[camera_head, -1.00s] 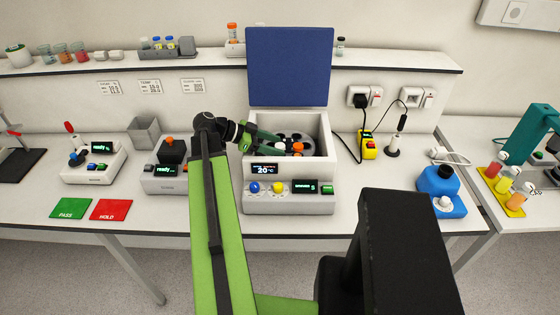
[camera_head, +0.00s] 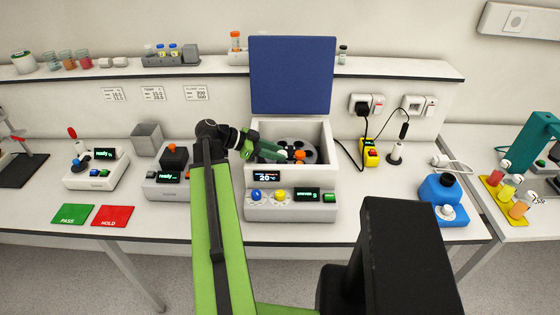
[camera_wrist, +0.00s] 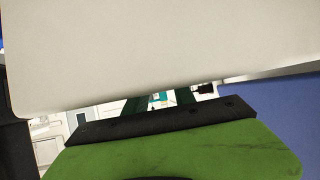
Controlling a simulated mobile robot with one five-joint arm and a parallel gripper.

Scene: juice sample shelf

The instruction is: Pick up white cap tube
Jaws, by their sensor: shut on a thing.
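The white cap tube (camera_head: 283,154) shows as a small white cap at the tip of my gripper (camera_head: 279,153), inside the open centrifuge. My gripper reaches in from the left and is shut on the tube. The tube's body is hidden by the fingers and the machine. An orange cap (camera_head: 299,155) sits just right of it, over the grey rotor (camera_head: 308,147). In the wrist view, a large pale surface covers the upper part and hides the fingertips and the tube.
The centrifuge's white front wall (camera_head: 257,178) stands close below my gripper, and its blue lid (camera_head: 291,75) is raised behind. Small devices with a black box (camera_head: 174,157) stand to the left. A yellow switch box (camera_head: 371,153) and a blue device (camera_head: 442,193) stand to the right.

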